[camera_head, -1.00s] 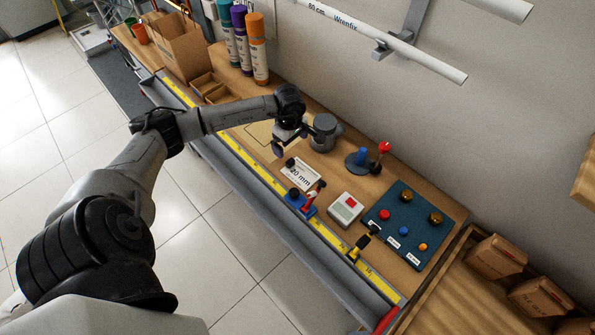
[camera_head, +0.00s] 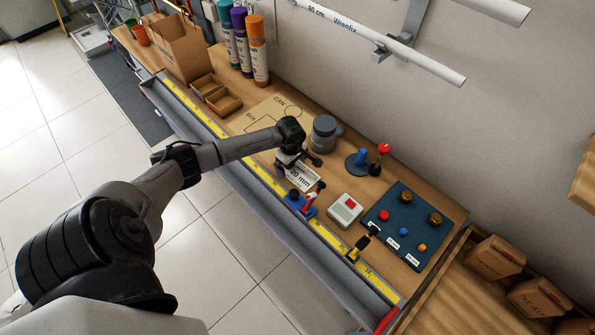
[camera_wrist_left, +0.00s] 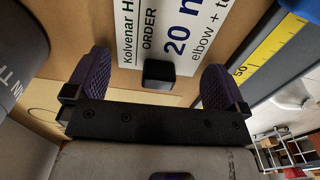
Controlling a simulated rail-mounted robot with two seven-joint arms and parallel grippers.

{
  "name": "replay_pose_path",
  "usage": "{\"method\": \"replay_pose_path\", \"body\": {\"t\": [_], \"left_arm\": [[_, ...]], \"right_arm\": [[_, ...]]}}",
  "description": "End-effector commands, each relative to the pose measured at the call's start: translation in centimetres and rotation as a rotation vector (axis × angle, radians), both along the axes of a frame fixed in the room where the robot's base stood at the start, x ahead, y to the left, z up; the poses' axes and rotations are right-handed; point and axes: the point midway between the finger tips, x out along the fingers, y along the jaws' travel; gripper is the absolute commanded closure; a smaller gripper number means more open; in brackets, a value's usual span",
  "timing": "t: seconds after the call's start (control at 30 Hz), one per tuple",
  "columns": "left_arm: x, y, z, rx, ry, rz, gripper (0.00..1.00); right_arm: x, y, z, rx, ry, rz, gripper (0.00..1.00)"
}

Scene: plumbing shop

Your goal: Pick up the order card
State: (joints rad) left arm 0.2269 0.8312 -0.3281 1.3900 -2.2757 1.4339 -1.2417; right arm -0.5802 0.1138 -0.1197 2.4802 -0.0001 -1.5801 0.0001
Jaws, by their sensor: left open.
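The order card (camera_head: 305,180) is a white plate marked "20 mm" lying on the workbench in the head view. It also shows close up in the left wrist view (camera_wrist_left: 188,32), with "ORDER" and "elbow" print. A small black block (camera_wrist_left: 159,72) sits at the card's near edge. My left gripper (camera_head: 297,166) is over the card's left end. In the left wrist view my left gripper (camera_wrist_left: 155,84) is open, with one purple-padded finger on each side of the black block. I cannot tell whether the pads touch it. My right gripper is out of view.
A blue-based tool with a red part (camera_head: 300,203) stands just in front of the card. A grey mug-like container (camera_head: 324,135) is behind. A yellow ruler (camera_head: 262,188) edges the bench.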

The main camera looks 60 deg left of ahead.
Motion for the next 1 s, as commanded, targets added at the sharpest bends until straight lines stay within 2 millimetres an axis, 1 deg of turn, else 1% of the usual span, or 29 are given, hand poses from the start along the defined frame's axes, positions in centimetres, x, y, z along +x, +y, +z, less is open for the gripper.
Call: {"method": "replay_pose_path", "body": {"t": [0.1,0.33,0.67,0.7,0.87,1.0], "left_arm": [[-0.01,0.04,-0.48,0.001,0.000,0.001,0.00],[-0.01,0.05,-0.53,0.001,-0.001,0.000,0.00],[-0.01,0.04,-0.52,0.001,-0.001,0.000,0.32],[-0.01,0.04,-0.51,0.001,-0.001,0.000,0.33],[0.00,0.04,-0.49,0.001,-0.001,0.000,0.33],[0.04,0.09,0.26,0.001,-0.002,-0.001,0.33]], "right_arm": [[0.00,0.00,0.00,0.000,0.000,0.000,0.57],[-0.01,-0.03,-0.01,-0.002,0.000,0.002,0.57],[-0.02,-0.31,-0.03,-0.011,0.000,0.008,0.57],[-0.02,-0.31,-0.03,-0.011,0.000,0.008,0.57],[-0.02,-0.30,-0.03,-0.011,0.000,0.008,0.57],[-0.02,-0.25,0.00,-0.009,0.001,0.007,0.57]]}}
